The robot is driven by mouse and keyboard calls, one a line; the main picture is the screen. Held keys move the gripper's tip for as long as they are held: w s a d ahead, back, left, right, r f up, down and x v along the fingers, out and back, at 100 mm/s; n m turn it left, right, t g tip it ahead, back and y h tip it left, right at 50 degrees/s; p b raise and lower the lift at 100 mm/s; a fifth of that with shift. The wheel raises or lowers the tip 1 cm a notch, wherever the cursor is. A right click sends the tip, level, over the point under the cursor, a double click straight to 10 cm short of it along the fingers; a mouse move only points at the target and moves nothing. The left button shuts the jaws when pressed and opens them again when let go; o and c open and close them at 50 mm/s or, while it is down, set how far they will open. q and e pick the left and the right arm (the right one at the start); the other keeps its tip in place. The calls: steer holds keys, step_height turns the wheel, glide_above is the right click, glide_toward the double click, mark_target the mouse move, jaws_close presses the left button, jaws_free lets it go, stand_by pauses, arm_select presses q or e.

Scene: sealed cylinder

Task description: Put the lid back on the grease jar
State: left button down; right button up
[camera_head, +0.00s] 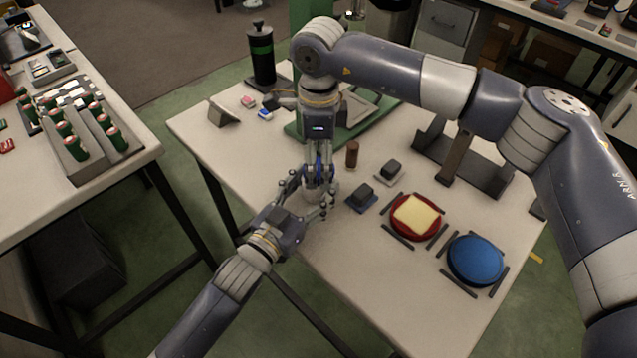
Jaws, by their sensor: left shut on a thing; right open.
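My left gripper (312,198) reaches in from the lower left to the table's near left edge. It is shut on a small pale, round thing (313,194), which looks like the grease jar. The fingers of both grippers hide most of it. My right gripper (318,178) points straight down just above it, with its fingers open. I cannot make out the lid; the fingers may hide it.
A brown cylinder (352,154) stands right of my grippers. Dark blocks (361,196) lie nearby. A red dish (416,230) with a yellow sponge and a blue disc (476,260) sit at the front right. A black canister (262,55) stands at the back.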

steer(key=shift+f, duration=0.25)
steer(key=c, duration=1.2)
steer(key=o, duration=1.3)
steer(key=shift+c, duration=0.2)
